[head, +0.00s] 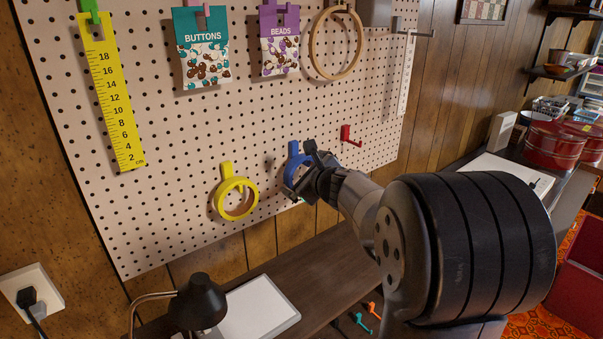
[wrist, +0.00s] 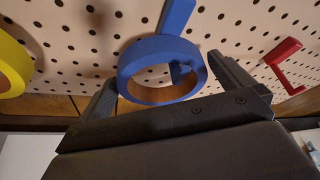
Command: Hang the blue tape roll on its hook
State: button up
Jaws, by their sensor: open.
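The blue tape roll (wrist: 135,65) hangs around the blue hook (wrist: 178,14) on the pegboard. The hook's upturned tip shows inside the ring, and its backplate rises above it. My gripper (wrist: 162,72) is open, with one finger on each side of the roll. Both fingers look apart from it, though contact at the right side is hard to judge. In the head view the roll (head: 289,172) is partly hidden behind my gripper (head: 303,174), and the top of the blue hook (head: 294,147) shows above it.
A yellow tape roll (head: 219,205) hangs on a yellow hook (head: 226,169) to the left. An empty red hook (head: 349,136) is to the right. Button and bead packets, a ruler and a hoop hang higher. A black lamp (head: 199,301) stands on the table below.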

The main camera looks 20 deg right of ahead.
jog(key=v, duration=0.9)
jog(key=shift+s+p, duration=0.3)
dwell(0.3)
jog(key=x, duration=1)
jog(key=shift+w+b, duration=0.3)
jog(key=shift+w, duration=0.2)
jog(key=shift+r, duration=0.15)
